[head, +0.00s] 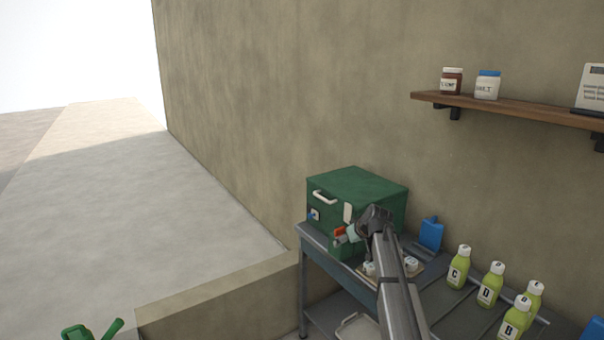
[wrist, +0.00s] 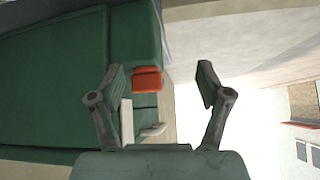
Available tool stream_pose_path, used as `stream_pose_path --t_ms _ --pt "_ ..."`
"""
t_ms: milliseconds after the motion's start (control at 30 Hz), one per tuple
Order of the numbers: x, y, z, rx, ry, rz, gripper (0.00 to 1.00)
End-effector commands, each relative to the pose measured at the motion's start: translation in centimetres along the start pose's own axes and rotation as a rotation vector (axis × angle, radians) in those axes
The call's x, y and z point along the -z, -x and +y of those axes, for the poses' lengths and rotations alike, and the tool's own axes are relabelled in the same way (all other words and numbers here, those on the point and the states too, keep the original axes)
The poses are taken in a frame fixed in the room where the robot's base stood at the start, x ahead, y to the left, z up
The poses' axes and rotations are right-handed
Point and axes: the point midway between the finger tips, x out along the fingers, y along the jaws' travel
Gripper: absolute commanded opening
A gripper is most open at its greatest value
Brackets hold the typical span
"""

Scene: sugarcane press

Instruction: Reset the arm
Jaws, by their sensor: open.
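My arm reaches up from the bottom of the head view to the front of the green press (head: 365,190). My gripper (wrist: 161,76) is open in the wrist view, its two fingers spread with nothing held between them. The press (wrist: 55,80) fills the left of the wrist view, turned on its side. A red-orange part (wrist: 147,80) on the press shows just inside the left finger and also shows in the head view (head: 339,231). I cannot tell whether the finger touches it. My wrist hides part of the press front in the head view.
Small white cups (head: 411,263) stand beside my arm on the metal table (head: 440,308). Several lettered yellow-green bottles (head: 459,267) and a blue object (head: 430,233) stand to the right. A wooden shelf (head: 520,108) holds jars (head: 487,86).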

Motion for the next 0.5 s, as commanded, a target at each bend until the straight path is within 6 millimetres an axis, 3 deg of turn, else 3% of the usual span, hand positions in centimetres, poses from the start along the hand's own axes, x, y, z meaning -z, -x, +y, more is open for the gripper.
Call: stream_pose_path --t_ms 33,100,500 --pt "-2.3 -0.4 -1.0 0.003 -0.015 -0.026 0.77" --pt "-4.8 -1.1 -1.8 0.002 -0.036 -0.060 0.77" --pt "-18.7 -3.1 -6.7 -0.019 -0.154 -0.249 0.77"
